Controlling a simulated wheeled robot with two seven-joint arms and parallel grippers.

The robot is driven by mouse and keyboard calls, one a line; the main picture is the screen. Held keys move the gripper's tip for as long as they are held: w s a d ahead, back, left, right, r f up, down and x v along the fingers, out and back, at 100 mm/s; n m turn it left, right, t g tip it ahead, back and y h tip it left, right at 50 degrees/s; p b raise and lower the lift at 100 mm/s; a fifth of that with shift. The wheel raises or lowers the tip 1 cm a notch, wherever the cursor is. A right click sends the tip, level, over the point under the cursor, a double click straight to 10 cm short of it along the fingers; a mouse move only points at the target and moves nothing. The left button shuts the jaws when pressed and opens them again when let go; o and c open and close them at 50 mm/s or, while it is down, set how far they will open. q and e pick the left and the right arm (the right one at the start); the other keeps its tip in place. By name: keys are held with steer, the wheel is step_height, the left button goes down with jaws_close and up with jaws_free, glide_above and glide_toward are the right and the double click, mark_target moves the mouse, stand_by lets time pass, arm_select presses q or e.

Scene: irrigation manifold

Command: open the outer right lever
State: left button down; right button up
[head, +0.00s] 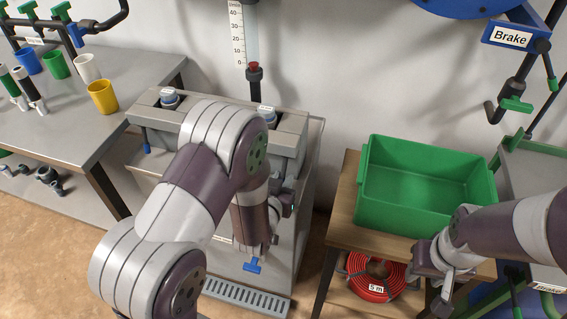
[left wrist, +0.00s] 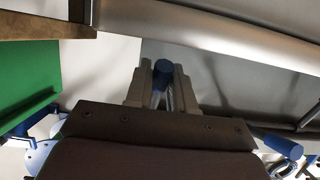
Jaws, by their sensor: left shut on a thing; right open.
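My left gripper (head: 254,258) reaches down in front of the right part of the grey manifold unit (head: 134,112). It is shut on a blue lever (head: 252,267), whose end shows just below the fingers. In the left wrist view the blue lever (left wrist: 162,72) sits between the fingers (left wrist: 158,92). My left arm covers the middle of the unit, so the lever's mount is hidden. Another blue lever (head: 146,143) hangs at the unit's left end. My right gripper (head: 440,284) is open and empty, in front of the wooden stand at the right.
A green crate (head: 385,222) stands on the wooden stand (head: 345,200), with a red hose coil (head: 368,290) below. A floor grate (head: 245,296) lies under my left gripper. A table (head: 60,123) with coloured cups is at the left. A clear gauge tube (head: 250,35) rises behind the unit.

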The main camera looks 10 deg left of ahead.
arm_select(q)
steer(key=s+r+g+p, duration=0.1)
steer(key=g+p, duration=0.1)
steer(key=p, duration=0.2)
steer(key=r+g+p, duration=0.1)
steer(key=g+p, duration=0.2)
steer(key=p, duration=0.2)
steer(key=s+r+g+p, duration=0.1)
steer(key=r+g+p, duration=0.1)
steer(key=p, duration=0.3)
steer(key=shift+s+r, duration=0.1)
steer(key=shift+s, duration=0.25)
steer(key=g+p, duration=0.2)
steer(key=shift+r+p, duration=0.15)
steer(key=shift+p, duration=0.2)
steer(key=shift+w, duration=0.1)
steer(key=c, duration=1.3)
jaws_free()
steer(key=shift+o, duration=1.2)
steer(key=shift+s, duration=0.25)
steer(key=shift+r, duration=0.1)
